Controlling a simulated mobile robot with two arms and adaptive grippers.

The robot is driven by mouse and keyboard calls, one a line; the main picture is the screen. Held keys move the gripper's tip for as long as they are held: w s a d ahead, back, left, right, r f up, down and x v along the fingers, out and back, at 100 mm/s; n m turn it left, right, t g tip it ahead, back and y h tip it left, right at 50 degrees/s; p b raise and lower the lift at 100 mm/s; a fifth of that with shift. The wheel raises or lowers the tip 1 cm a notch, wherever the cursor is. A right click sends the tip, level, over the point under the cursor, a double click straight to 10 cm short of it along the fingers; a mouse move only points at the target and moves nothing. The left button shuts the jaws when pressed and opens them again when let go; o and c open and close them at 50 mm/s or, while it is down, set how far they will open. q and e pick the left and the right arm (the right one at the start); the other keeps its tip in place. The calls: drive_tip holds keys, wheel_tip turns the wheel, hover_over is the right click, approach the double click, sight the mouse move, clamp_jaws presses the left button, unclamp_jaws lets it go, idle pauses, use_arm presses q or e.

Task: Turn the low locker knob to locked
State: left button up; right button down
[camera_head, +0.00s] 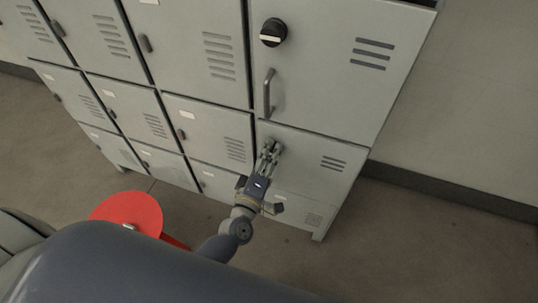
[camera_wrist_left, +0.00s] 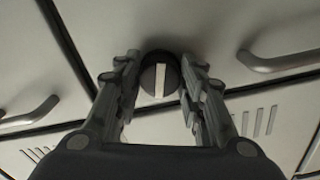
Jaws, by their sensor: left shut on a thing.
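The low locker door (camera_head: 315,165) is pale grey with vent slots, at the lower right of the locker bank in the head view. Its knob (camera_wrist_left: 158,82) is round and black with a white bar, which stands roughly upright in the left wrist view. My left gripper (camera_head: 269,150) reaches the upper left part of this door and is shut on the knob, with one finger on each side of it. In the head view the fingers mostly hide the knob. My right gripper is not in view.
Above is a taller door with another black knob (camera_head: 272,33) and a bar handle (camera_head: 269,93). More grey lockers with small handles stand to the left. A red round-topped object (camera_head: 130,210) stands on the floor near my left arm. The floor right of the lockers is clear.

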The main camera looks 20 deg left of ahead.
use_arm(q)
drive_tip(key=shift+n, duration=1)
drive_tip(key=o, duration=1.1)
drive_tip(key=s, duration=1.2)
drive_tip(key=shift+a, duration=0.2)
